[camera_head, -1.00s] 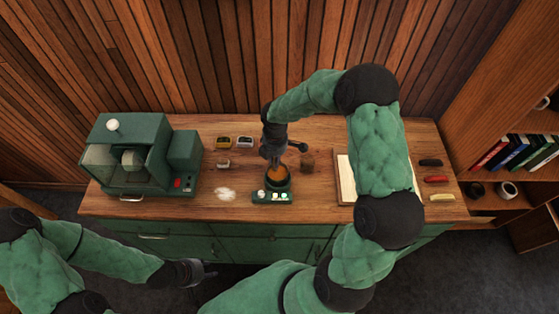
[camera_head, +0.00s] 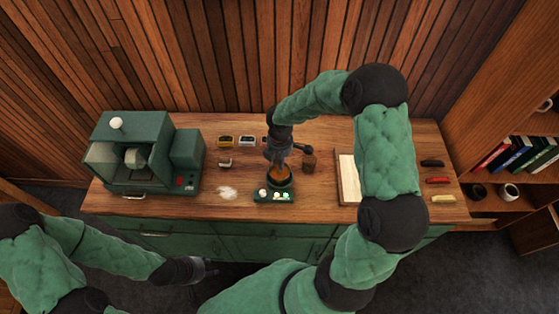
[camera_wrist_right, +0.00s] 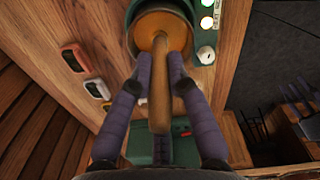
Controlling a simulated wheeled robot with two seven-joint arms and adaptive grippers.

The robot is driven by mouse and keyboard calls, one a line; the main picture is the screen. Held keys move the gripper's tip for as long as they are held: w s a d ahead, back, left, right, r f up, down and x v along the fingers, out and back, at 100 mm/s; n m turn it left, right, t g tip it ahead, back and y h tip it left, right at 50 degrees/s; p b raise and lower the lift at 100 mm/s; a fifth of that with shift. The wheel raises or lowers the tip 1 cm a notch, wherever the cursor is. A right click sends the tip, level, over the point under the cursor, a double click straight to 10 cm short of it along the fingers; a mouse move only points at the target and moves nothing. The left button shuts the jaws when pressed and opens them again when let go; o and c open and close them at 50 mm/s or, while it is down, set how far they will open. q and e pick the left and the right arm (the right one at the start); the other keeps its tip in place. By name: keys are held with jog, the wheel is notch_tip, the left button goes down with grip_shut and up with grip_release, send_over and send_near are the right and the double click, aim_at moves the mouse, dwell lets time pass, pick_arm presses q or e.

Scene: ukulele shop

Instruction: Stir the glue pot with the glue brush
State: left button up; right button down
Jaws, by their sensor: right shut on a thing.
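The glue pot (camera_head: 281,182) is a dark round pot with orange-brown glue, set on a small green heater with white knobs (camera_head: 274,196) near the front of the bench. In the right wrist view the pot (camera_wrist_right: 133,42) is at the top. The glue brush (camera_wrist_right: 159,85) has a long wooden handle. My right gripper (camera_wrist_right: 160,65) is shut on the brush, which points into the pot; its tip is hard to make out. In the head view my right gripper (camera_head: 278,155) is just above the pot. My left gripper (camera_head: 205,270) is low in front of the bench, its jaws unclear.
A green machine (camera_head: 145,155) stands at the bench's left. A pale board (camera_head: 348,178) lies under my right arm. A whitish patch (camera_head: 228,192) is left of the heater.

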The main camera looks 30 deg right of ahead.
jog(key=shift+r+p, duration=2.4)
jog(key=shift+r, duration=0.95)
jog(key=shift+r, duration=0.1)
jog(key=shift+r+p, duration=1.9)
jog(key=shift+r, duration=0.5)
jog(key=shift+s+a+f, duration=0.1)
